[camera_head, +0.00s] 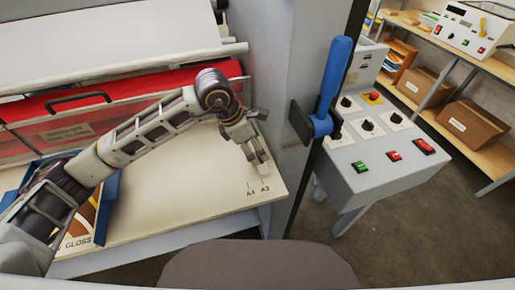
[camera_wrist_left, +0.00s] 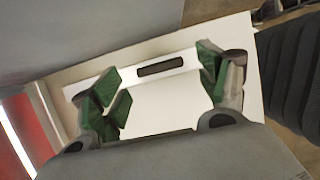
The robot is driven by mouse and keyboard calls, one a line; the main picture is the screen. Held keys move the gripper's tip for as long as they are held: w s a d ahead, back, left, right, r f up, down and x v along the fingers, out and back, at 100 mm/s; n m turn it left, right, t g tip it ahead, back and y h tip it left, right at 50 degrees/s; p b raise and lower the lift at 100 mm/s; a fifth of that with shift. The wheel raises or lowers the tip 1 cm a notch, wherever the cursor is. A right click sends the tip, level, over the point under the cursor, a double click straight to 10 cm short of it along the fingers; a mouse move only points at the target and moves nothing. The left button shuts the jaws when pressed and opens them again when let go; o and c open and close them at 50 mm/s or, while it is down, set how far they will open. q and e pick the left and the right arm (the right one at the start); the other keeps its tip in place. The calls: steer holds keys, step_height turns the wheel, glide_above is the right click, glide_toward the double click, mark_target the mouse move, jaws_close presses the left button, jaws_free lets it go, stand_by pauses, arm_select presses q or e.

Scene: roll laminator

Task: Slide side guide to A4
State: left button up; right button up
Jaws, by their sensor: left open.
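My left gripper (camera_head: 254,150) is open over the right end of the cream feed table (camera_head: 170,190), near the printed A4 mark (camera_head: 250,191) and A3 mark (camera_head: 265,189). In the left wrist view, its green-padded fingers (camera_wrist_left: 160,90) are spread apart. A pale bar with a dark slot, seemingly the side guide (camera_wrist_left: 190,62), lies between and just beyond them. I cannot tell whether the fingers touch it. In the head view the gripper mostly hides the guide, so its exact position against the marks is unclear. My right gripper is out of view.
A grey upright post stands close to the gripper's right, with a blue lever (camera_head: 334,75) beside it. A control panel (camera_head: 380,150) is further right. The red laminator cover (camera_head: 120,90) is behind my arm. A blue tray (camera_head: 108,210) sits at the table's left.

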arm_select(q)
steer(key=shift+x, duration=1.35)
steer(key=shift+a, duration=0.1)
steer(key=c, duration=1.5)
